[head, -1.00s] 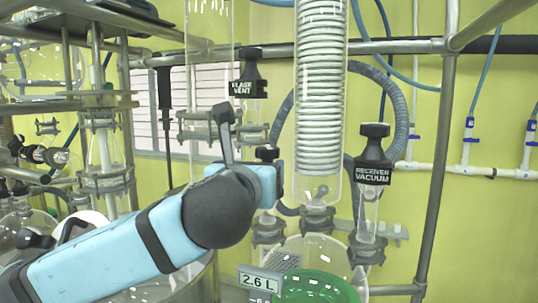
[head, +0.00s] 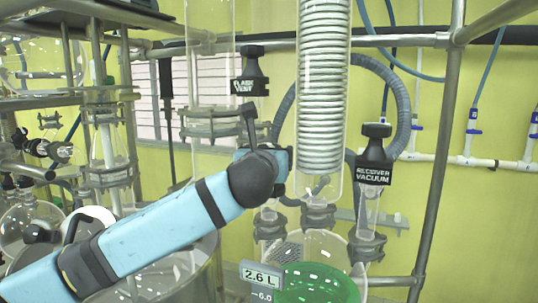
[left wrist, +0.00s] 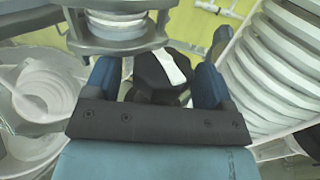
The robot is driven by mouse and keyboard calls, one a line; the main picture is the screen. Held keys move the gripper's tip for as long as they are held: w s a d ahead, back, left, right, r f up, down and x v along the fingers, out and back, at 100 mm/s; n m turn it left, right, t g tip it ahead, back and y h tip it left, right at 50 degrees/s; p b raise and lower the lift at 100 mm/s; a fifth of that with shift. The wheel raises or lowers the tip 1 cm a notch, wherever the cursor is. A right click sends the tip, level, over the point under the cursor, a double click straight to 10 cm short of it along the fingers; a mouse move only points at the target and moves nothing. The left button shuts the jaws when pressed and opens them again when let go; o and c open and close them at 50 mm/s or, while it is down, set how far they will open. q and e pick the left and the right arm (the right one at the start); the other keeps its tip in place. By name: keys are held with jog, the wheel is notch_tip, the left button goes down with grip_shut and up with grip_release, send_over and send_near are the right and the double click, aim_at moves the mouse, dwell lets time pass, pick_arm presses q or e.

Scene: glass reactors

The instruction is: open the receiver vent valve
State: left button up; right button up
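A black valve knob (left wrist: 152,78) with a pale strip sits between the two blue fingers of my left gripper (left wrist: 157,82) in the left wrist view. The fingers stand apart on either side of it, and I see no clear grip. In the head view my left gripper (head: 283,168) is beside the glass coil column, and its wrist hides the knob and most of the fingers. No receiver vent label is readable. My right gripper is in neither view.
The receiver vacuum valve (head: 374,160) stands to the right and the flask vent valve (head: 250,75) is higher, to the left. The glass coil column (head: 322,100) is close beside my left gripper. Metal frame posts (head: 440,150) stand at the right.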

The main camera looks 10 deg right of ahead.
pick_arm(q)
jog(key=c, duration=0.8)
jog(key=shift+d+n+t+y, duration=0.1)
jog(key=shift+n+t+y, duration=0.4)
jog(key=shift+n+y, duration=0.85)
jog(key=shift+n+y+p, duration=0.25)
jog(key=shift+y+p, duration=0.05)
jog(key=shift+y, duration=0.75)
jog(key=o, duration=0.9)
jog(key=shift+h, duration=0.3)
